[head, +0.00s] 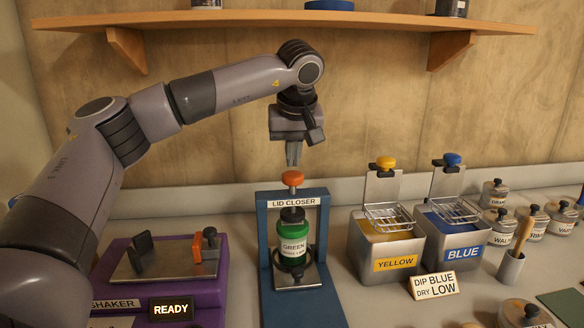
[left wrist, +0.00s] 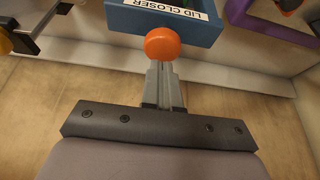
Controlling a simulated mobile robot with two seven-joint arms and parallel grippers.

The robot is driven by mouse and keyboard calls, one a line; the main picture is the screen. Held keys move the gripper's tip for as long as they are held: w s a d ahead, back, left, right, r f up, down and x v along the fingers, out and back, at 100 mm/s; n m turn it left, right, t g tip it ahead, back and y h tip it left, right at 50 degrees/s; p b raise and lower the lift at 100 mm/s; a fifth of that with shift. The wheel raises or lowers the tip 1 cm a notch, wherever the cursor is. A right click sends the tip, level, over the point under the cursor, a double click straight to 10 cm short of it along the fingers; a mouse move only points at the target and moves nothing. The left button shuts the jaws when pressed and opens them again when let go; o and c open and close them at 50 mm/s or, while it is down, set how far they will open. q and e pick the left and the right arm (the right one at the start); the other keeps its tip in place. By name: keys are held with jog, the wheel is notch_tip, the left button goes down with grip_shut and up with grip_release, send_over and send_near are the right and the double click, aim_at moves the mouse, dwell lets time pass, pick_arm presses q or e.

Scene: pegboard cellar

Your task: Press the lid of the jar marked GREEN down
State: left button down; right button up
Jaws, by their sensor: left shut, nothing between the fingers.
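The green jar (head: 293,240), marked GREEN, stands upright inside the blue lid closer (head: 262,232). A black lid (head: 292,214) shows at its top, under the closer's crossbar. The closer's orange knob (head: 292,178) sits above the crossbar; it also shows in the left wrist view (left wrist: 162,43). My left gripper (head: 293,163) is shut and empty, pointing down just above the knob. In the left wrist view the fingertips (left wrist: 161,66) lie close to the knob; I cannot tell whether they touch it. My right gripper is not in view.
A purple shaker (head: 212,290) with a READY sign (head: 171,308) stands left of the closer. Yellow (head: 388,264) and blue (head: 455,250) dip tanks with wire baskets stand to the right. Several small grey jars (head: 494,193) are farther right. A wooden shelf (head: 290,18) runs above.

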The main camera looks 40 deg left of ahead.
pick_arm(q)
notch_tip(320, 180, up, 3)
jog(key=p, duration=0.3)
jog(key=shift+r, duration=1)
